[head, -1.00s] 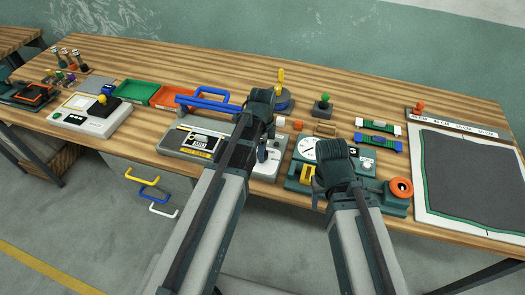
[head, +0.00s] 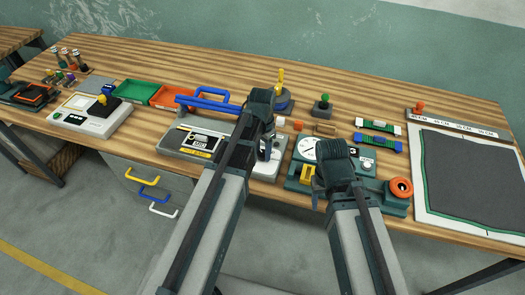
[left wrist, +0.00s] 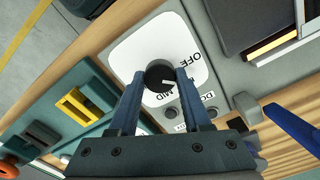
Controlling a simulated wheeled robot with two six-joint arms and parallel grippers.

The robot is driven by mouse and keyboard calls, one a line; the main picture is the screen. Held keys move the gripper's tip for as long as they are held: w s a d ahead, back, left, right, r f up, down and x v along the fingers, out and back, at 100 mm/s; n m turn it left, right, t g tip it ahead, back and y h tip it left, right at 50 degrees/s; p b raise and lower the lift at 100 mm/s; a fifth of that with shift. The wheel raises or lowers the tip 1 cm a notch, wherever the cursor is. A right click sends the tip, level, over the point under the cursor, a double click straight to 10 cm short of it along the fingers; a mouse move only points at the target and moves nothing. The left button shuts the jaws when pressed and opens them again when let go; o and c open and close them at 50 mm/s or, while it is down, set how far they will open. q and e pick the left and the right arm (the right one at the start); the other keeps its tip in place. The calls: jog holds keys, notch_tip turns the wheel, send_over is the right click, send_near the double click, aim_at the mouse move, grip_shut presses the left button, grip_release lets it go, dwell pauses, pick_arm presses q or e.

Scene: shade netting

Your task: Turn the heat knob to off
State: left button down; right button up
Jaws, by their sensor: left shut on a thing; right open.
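The heat knob (left wrist: 158,77) is round and black with a white pointer line, on a white plate (left wrist: 130,50) in the left wrist view. The letters OFF are to its upper right and MID below it. The pointer line faces right and slightly down, between these two words. My left gripper (left wrist: 161,78) is shut on the knob, one finger on each side. In the head view my left gripper (head: 266,147) is over the grey sealer-like device (head: 175,150), and the knob is hidden behind it. My right gripper (head: 317,188) is open, its fingers mostly hidden, over the green device with the dial.
The green device (head: 302,172) with a white dial stands right of the grey one. A blue handle (head: 206,103) rises at the grey device's back. A black sheet (head: 470,180) lies at the right. Green and red trays (head: 140,92) stand at the back left.

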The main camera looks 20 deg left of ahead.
aim_at(262, 153)
pick_arm(q)
jog(key=n, duration=0.5)
jog(key=shift+n, duration=0.4)
dwell(0.3)
jog(key=shift+c, duration=1.8)
grip_release()
jog(key=shift+r, duration=0.1)
notch_tip(262, 153, up, 14)
jog(key=p, duration=1.3)
jog(key=shift+f+p, duration=0.2)
jog(key=shift+p, duration=0.2)
